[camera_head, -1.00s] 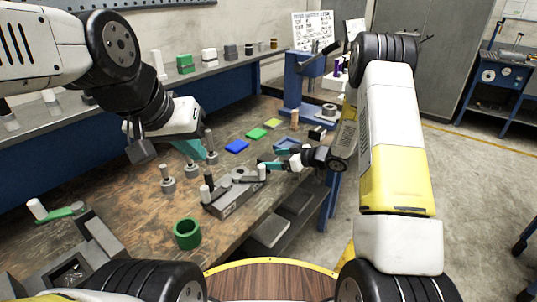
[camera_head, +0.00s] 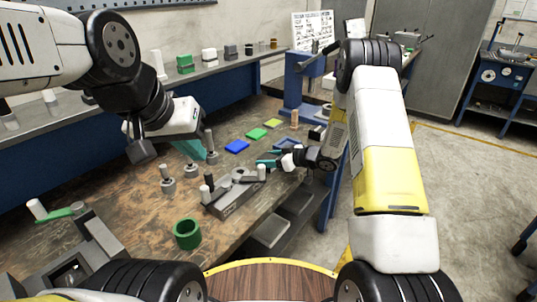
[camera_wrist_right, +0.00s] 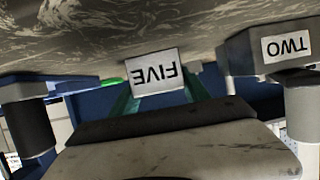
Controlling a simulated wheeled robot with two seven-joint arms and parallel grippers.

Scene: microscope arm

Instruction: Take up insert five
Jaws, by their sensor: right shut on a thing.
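Insert five (camera_wrist_right: 155,74) shows in the right wrist view as a grey block with an upside-down FIVE label. My right gripper (camera_wrist_right: 158,98) has its teal fingers on either side of it and is shut on it. In the head view my right gripper (camera_head: 266,161) is over the bench, just behind the right end of the grey fixture (camera_head: 236,200); the insert cannot be made out there. A block labelled TWO (camera_wrist_right: 285,47) shows beside it in the wrist view. My left gripper (camera_head: 192,148) hangs over the bench, its finger gap unclear.
Several posts on round bases (camera_head: 167,184) stand left of the fixture. Blue (camera_head: 236,146), green (camera_head: 256,134) and yellow (camera_head: 272,123) flat pieces lie behind. A blue press (camera_head: 297,80) stands at the far end.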

